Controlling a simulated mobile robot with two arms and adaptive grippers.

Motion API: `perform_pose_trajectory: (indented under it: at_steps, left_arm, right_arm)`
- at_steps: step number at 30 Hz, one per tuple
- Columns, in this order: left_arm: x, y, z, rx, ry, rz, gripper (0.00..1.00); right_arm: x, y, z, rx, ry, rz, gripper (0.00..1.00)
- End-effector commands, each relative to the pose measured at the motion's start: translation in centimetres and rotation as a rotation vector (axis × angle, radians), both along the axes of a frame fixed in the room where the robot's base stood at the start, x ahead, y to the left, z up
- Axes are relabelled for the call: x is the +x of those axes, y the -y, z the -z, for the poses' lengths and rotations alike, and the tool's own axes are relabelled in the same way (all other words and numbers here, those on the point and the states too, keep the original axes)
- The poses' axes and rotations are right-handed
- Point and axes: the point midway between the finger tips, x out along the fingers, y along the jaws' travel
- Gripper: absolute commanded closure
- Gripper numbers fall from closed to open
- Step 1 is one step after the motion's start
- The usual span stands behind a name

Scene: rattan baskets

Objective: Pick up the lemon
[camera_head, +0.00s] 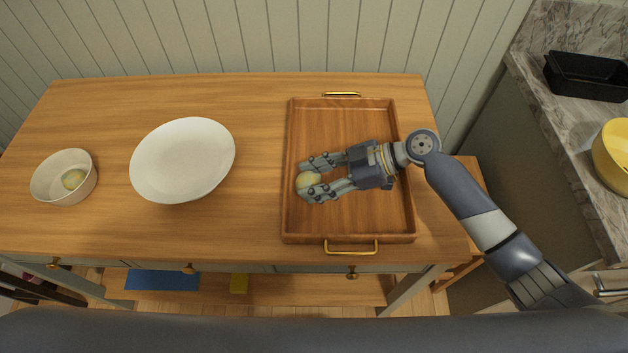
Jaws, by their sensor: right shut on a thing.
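I cannot tell whether the lemon touches the tray floor. My left gripper is not in view.
A large white plate or shallow bowl (183,160) stands empty on the wooden table (105,115), between the small bowl and the tray. The tray has raised rims and brass handles. At right, a marble counter (575,120) holds a black container (588,77) and a yellow bowl (612,155).

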Motion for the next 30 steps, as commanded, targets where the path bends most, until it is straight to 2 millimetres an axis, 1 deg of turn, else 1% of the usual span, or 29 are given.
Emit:
perform_pose_trajectory:
  at_steps: [3, 6, 7, 12, 24, 30]
  left_arm:
    - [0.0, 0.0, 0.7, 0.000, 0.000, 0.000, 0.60]
    - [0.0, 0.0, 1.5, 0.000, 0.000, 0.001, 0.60]
    - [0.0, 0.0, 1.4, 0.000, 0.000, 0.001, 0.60]
    - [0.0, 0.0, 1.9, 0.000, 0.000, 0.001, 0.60]
    - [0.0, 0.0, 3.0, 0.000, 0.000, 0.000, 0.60]
    - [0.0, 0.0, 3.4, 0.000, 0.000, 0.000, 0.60]
  right_arm:
    - [0.0, 0.0, -1.1, 0.001, 0.006, -0.001, 0.79]
    - [0.0, -0.1, -3.0, 0.001, 0.009, -0.004, 0.79]
    - [-0.9, -0.4, -2.7, 0.000, 0.002, -0.005, 0.79]
    - [-3.7, -1.9, -3.0, 0.001, 0.003, -0.004, 0.79]
    - [-9.7, -5.1, -3.7, 0.003, 0.002, -0.003, 0.79]
    - [-12.3, -6.5, -4.1, 0.002, 0.001, -0.002, 0.79]
